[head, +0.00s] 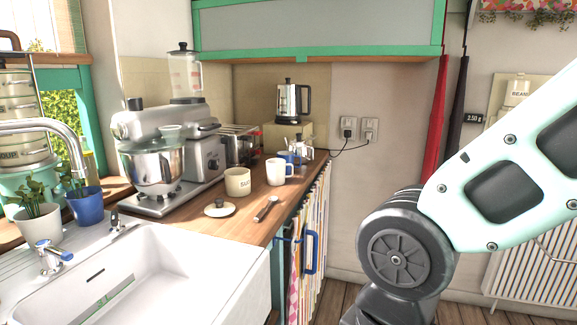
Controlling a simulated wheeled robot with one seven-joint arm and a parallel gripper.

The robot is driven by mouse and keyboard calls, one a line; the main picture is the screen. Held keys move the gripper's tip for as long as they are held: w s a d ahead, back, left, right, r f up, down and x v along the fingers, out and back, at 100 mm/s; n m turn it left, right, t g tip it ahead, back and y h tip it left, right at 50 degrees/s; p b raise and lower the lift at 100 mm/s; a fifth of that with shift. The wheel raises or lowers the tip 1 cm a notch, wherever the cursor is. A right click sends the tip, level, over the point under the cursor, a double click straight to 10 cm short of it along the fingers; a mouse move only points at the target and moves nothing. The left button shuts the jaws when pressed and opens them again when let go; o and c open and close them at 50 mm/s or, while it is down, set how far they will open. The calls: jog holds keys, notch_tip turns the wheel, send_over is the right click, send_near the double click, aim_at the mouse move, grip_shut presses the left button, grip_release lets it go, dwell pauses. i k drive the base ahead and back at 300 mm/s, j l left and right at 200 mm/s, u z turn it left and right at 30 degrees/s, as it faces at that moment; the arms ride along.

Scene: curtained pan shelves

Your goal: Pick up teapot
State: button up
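A silver and black kettle-like pot (293,102) stands upright on a pale box at the back of the wooden counter. A smaller silver pot (302,148) stands in front of that box, partly behind a white mug. I cannot tell for sure which of the two is the teapot. My arm shows large at the right, well apart from both pots. My gripper is out of view.
A white mug (280,171), a cream pot (237,182), a lid (219,208) and a spoon (265,209) lie nearer on the counter. A stand mixer (163,155) and a toaster (240,146) fill its left side. A white sink (150,275) is in front.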

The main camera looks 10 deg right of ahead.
aim_at(302, 149)
jog(key=i+l, duration=0.65)
jog(key=i, duration=0.1)
